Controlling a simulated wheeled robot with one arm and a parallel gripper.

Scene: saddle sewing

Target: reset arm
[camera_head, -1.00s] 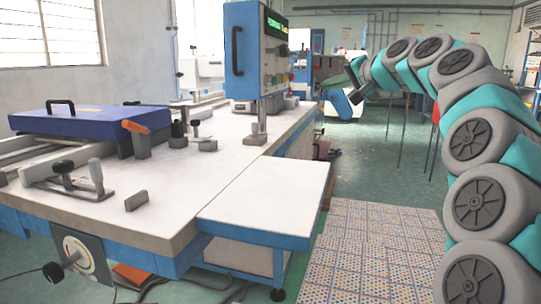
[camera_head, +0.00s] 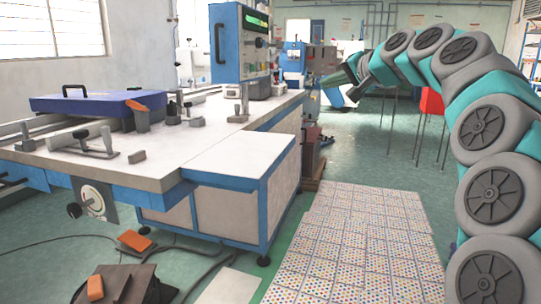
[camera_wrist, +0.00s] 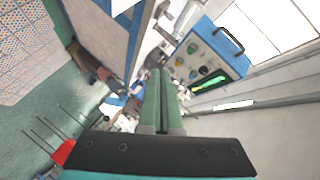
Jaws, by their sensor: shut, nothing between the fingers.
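My arm curves in from the right side of the head view, grey and teal. My gripper (camera_head: 350,66) is at its far end, in the air over the aisle, right of the white-topped machine table (camera_head: 238,158). In the wrist view my gripper (camera_wrist: 161,72) shows as two green fingers side by side, shut, with nothing held between them. No thing touches the fingertips.
A blue control box (camera_head: 238,43) stands on the machine table and also shows in the wrist view (camera_wrist: 212,55). A red stool (camera_head: 431,103) stands behind the arm. A dotted mat (camera_head: 350,240) lies on the open floor. A dark pedal (camera_head: 125,284) lies front left.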

